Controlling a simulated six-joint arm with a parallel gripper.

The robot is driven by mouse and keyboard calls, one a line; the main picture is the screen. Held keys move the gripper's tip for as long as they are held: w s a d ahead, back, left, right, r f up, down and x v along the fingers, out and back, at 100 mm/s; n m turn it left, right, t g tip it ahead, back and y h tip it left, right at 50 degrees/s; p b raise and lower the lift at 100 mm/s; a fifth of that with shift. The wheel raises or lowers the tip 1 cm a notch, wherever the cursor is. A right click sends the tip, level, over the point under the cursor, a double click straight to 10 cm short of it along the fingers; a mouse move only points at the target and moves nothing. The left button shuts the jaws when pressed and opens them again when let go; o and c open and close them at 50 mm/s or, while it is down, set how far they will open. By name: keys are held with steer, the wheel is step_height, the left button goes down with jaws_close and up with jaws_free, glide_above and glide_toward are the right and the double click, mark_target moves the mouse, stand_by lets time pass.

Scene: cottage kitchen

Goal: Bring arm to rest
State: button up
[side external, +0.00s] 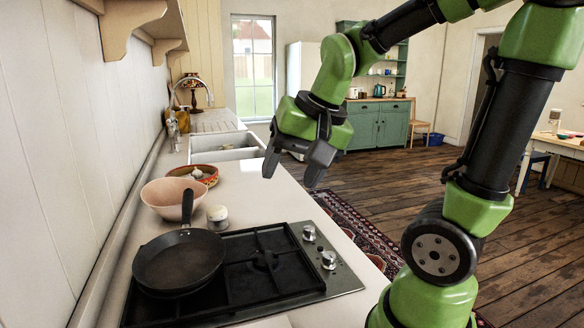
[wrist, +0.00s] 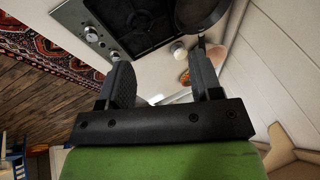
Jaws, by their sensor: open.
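My gripper (side external: 291,172) is open and empty. It hangs in the air above the counter's right edge, past the stove and apart from everything. My green and black arm reaches in from the right of the side view.
A black frying pan (side external: 178,265) sits on the gas hob (side external: 290,270). A pinkish bowl (side external: 160,199), a small white jar (side external: 217,217) and an orange dish (side external: 207,179) stand behind it. A sink (side external: 238,148) lies farther back. Shelves (side external: 135,15) jut from the left wall.

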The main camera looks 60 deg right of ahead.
steer(key=s+a+r+n+t+y, duration=0.2)
steer(key=s+a+n, duration=0.4)
steer(key=a, duration=0.1)
steer(key=shift+s+r+n, duration=0.15)
steer(key=shift+r+n, duration=0.05)
steer(key=shift+n, duration=0.1)
steer(key=shift+d, duration=0.1)
stand_by(1.5)
